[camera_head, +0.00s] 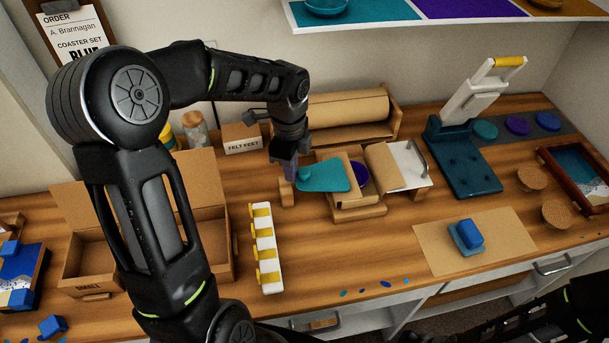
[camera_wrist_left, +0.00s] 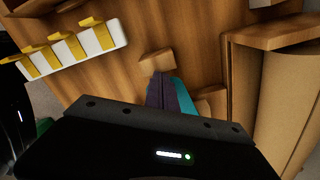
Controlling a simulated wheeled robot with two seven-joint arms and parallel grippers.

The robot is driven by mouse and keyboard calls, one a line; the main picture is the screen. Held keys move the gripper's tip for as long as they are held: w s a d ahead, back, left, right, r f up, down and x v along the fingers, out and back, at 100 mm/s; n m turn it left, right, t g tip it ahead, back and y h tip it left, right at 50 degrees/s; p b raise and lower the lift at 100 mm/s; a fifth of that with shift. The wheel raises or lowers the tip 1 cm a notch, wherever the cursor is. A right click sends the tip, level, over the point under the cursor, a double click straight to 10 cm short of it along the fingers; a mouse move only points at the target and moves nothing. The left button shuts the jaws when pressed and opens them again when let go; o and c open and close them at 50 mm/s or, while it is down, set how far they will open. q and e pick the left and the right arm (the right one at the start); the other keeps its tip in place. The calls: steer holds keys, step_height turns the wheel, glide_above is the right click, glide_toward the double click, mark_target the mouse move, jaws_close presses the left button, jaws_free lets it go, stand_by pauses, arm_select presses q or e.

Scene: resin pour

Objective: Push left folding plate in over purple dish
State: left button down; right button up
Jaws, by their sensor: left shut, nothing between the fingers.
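The left folding plate (camera_head: 323,178) is a flat teal panel beside the wooden block stand in the middle of the bench. The purple dish (camera_head: 358,175) shows just right of it, partly hidden by the plate and brown card. My left gripper (camera_head: 290,174) is shut and empty, pointing down at the plate's left end, close beside a small wooden block (camera_head: 287,194). In the left wrist view, the shut fingers (camera_wrist_left: 160,92) are beside a teal strip of the plate (camera_wrist_left: 184,96); I cannot tell whether they touch. My right gripper is out of view.
A grey plate with a handle (camera_head: 412,166) stands right of the dish. A paper roll (camera_head: 345,108) is behind, a white rack with yellow clips (camera_head: 265,247) in front left, and a teal press (camera_head: 468,160) at right. Bare bench lies in front of the stand.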

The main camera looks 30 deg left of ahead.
arm_select(q)
steer(key=shift+s+a+f+p, duration=0.15)
steer(key=shift+s+a+f, duration=0.1)
steer(key=shift+s+a, duration=0.55)
steer(key=shift+s+a+f+p, duration=0.2)
steer(key=shift+s+a, duration=0.45)
steer(key=shift+a, duration=0.3)
steer(key=shift+s+a+f+p, duration=0.15)
steer(key=shift+s+a+f, duration=0.1)
steer(key=shift+s+a, duration=0.55)
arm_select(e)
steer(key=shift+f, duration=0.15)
arm_select(q)
steer(key=shift+r, duration=0.1)
